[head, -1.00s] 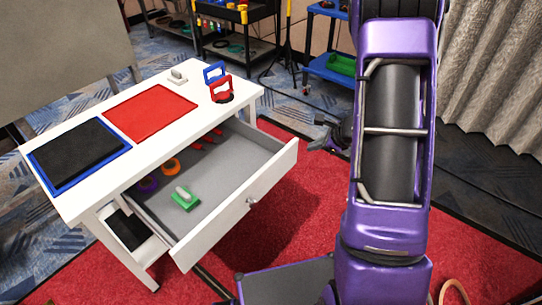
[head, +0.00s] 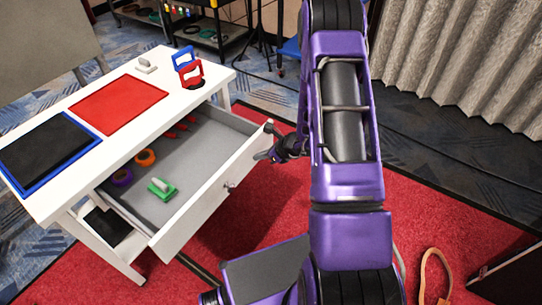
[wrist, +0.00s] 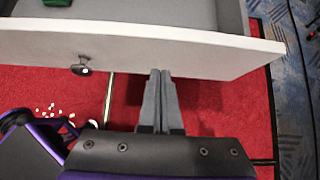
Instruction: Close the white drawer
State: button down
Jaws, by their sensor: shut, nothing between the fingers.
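The white drawer (head: 212,200) is pulled well out of the white table (head: 68,192). Its front panel also shows in the wrist view (wrist: 205,52), with a dark round knob (wrist: 80,67). Inside the drawer lie a green-based block with a light handle (head: 161,188), an orange ring (head: 145,158), a purple ring (head: 122,177) and red items (head: 180,127). My gripper (wrist: 160,75) is shut and empty, its fingertips at the lower edge of the drawer front, right of the knob. I cannot tell whether they touch it. In the head view my gripper (head: 263,156) is near the drawer's right end.
On the tabletop are a red mat (head: 118,104), a black mat with blue edge (head: 45,150), red and blue handled items (head: 190,74) and a grey-handled block (head: 146,66). Red carpet (head: 410,190) lies around. A cart of tools (head: 185,30) stands behind; a pleated curtain (head: 460,60) is at right.

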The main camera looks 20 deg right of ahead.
jog(key=shift+w+a, duration=0.65)
jog(key=shift+w, duration=0.35)
